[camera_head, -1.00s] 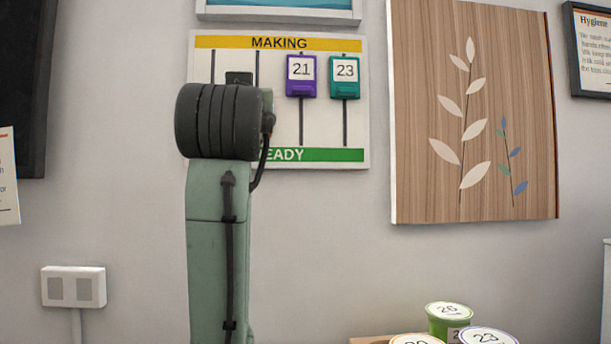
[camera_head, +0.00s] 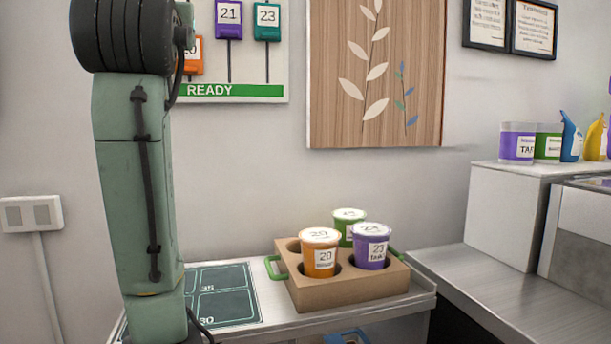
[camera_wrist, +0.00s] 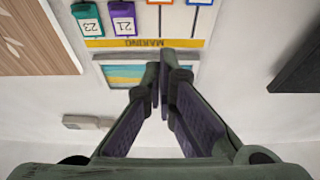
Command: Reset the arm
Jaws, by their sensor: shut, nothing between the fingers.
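My gripper (camera_wrist: 163,72) shows in the wrist view, with its fingertips together and nothing between them. It is raised in front of the wall, and the order board (camera_wrist: 150,43) appears upside down beyond the fingertips. My gripper is outside the head view, where my green arm with its dark ribbed joint stands upright at the left. The arm hides the left part of the order board (camera_head: 235,92) there.
A cardboard carrier (camera_head: 350,290) with green handles holds an orange cup (camera_head: 319,254), a purple cup (camera_head: 371,248) and a green cup (camera_head: 349,216). A dark mat (camera_head: 222,293) lies left of it. A white box (camera_head: 505,215) and metal counter (camera_head: 490,295) stand right.

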